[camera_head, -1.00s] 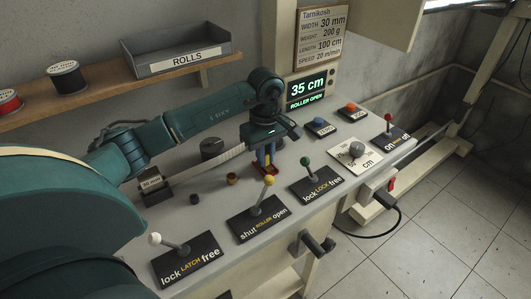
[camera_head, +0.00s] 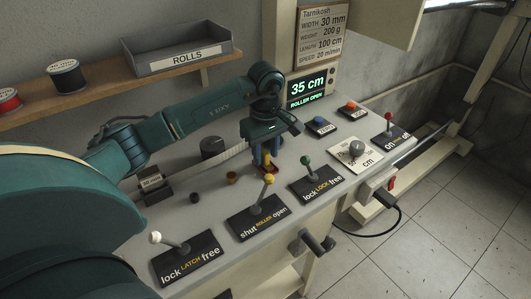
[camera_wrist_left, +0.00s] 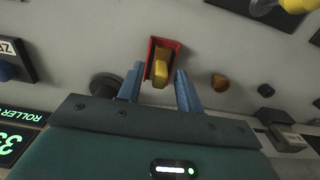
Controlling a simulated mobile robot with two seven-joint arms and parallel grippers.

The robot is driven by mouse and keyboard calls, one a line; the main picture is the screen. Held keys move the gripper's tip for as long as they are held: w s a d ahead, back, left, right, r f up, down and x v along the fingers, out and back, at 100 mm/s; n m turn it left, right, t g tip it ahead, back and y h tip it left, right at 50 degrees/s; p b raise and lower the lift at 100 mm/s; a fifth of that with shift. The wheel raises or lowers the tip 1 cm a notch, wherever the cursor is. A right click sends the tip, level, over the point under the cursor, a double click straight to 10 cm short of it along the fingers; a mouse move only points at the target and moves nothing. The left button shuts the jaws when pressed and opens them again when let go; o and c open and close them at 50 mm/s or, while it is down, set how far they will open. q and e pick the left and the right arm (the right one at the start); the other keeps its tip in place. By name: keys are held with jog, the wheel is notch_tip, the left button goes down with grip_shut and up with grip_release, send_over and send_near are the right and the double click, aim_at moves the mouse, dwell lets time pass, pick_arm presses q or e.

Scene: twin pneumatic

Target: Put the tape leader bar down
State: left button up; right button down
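A small yellow piece, apparently the tape leader bar (camera_head: 267,160), sits in a red holder (camera_head: 268,169) on the grey bench top. In the left wrist view the yellow piece (camera_wrist_left: 161,69) lies inside the red holder's walls (camera_wrist_left: 153,48). My left gripper (camera_head: 266,157) is just above it, with its blue fingers spread and a gap on each side of the piece. In the left wrist view the gripper (camera_wrist_left: 160,80) is open and empty. A pale tape strip (camera_head: 205,161) runs from the 30 mm block (camera_head: 152,182) toward the gripper, where its end is hidden. My right gripper is out of view.
The yellow-knobbed ROLLER lever (camera_head: 268,181) stands close in front, with the green LOCK lever (camera_head: 305,161) to its right and the white LATCH lever (camera_head: 155,238) at left. A display (camera_head: 307,92) reads 35 cm, ROLLER OPEN. A dark round knob (camera_head: 212,147) stands behind.

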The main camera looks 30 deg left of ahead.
aim_at(266, 153)
pick_arm(q)
notch_tip(266, 153, up, 11)
jog(key=b, duration=0.1)
jog(key=shift+r, duration=0.1)
dwell(0.6)
